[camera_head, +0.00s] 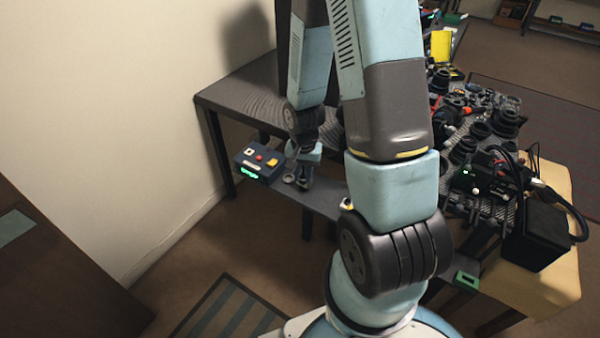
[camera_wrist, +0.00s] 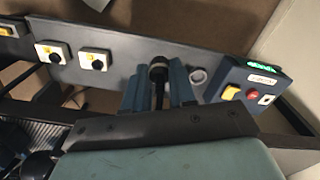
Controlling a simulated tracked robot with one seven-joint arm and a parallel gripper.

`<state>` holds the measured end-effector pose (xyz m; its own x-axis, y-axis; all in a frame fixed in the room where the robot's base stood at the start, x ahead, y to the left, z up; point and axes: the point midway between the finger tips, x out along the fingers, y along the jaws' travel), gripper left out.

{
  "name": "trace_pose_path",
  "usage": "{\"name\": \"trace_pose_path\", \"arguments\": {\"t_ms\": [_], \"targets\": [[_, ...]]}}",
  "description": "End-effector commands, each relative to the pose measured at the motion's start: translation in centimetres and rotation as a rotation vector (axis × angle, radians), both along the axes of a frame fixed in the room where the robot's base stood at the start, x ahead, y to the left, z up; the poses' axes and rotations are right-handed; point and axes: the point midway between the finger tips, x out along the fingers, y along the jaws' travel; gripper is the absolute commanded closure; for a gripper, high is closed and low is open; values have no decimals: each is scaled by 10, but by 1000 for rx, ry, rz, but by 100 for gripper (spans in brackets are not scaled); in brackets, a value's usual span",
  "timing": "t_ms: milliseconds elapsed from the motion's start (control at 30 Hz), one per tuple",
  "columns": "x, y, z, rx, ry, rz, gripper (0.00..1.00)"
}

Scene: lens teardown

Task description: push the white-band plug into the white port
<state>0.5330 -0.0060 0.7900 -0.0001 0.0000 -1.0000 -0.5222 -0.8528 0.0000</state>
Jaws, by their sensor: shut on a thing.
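My gripper (camera_wrist: 158,82) is low over a dark shelf, its two blue fingers shut on a slim dark plug-like piece (camera_wrist: 158,71) with a brownish round end. No white band can be made out on it. The gripper also shows in the head view (camera_head: 303,178), too small there to show the held piece. A dark blue box (camera_wrist: 239,78) stands to the right of the fingers, apart from them. It bears a white square with a dark centre (camera_wrist: 266,100), a red round part, a yellow square and green lights. That white square may be the white port; I cannot tell for sure.
A pale ring (camera_wrist: 197,75) lies on the shelf (camera_wrist: 125,52) between fingers and box. Two white plates with black knobs (camera_wrist: 95,62) sit to the left. In the head view, a cluttered table (camera_head: 470,150) stands right of my arm, and a wall rises behind the box.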

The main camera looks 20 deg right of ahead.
Motion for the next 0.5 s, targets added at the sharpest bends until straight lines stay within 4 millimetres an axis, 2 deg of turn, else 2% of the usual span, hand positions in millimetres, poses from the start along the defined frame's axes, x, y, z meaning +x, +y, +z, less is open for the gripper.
{"name": "trace_pose_path", "arguments": {"t_ms": [267,367,500], "targets": [[5,0,-1,0,0,13,100],[25,1,-5,1,-1,65,100],[74,2,-16,1,0,204,100]]}}
